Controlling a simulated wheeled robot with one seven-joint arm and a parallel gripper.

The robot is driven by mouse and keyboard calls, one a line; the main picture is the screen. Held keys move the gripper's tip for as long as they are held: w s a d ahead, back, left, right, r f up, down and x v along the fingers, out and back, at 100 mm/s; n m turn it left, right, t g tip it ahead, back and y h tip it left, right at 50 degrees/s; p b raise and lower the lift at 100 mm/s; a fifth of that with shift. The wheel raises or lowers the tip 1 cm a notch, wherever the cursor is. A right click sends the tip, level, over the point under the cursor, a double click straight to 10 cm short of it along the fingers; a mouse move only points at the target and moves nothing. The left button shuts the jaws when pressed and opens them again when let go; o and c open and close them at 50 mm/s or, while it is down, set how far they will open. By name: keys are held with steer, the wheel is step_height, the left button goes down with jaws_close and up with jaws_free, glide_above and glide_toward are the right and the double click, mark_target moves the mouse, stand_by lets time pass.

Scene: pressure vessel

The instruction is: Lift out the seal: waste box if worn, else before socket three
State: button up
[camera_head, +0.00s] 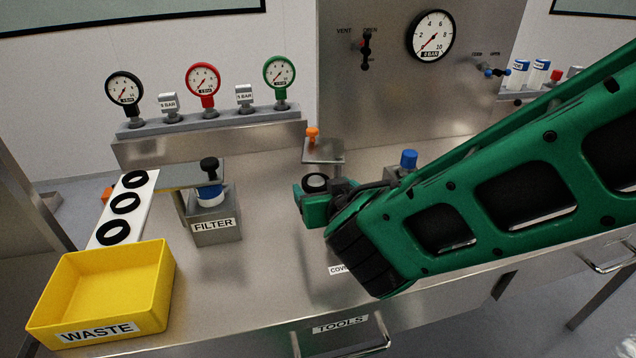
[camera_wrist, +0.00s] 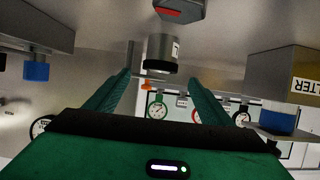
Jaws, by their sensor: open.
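My gripper (camera_head: 325,192) is over the middle of the steel bench, with its jaws open and empty. A round pale top with a dark ring, which looks like the seal (camera_head: 315,181), shows just behind the jaws. In the wrist view, which looks upside down, a short steel cylinder (camera_wrist: 161,48) with a dark end stands between and beyond my fingertips (camera_wrist: 160,75). I cannot tell whether the seal is worn. The yellow box marked WASTE (camera_head: 105,290) is at the front left and looks empty. No numbered socket can be made out.
A white strip (camera_head: 98,238) with three black rings lies behind the waste box. A block marked FILTER (camera_head: 214,222) stands left of my gripper. A plate with an orange knob (camera_head: 323,150) and a blue knob (camera_head: 408,158) are close by. Gauges stand on a rail (camera_head: 210,118) behind.

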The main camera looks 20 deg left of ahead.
mark_target(317, 180)
steer(key=shift+x, duration=2.75)
steer(key=shift+w+r, duration=0.1)
steer(key=shift+d, duration=0.1)
steer(key=c, duration=1.1)
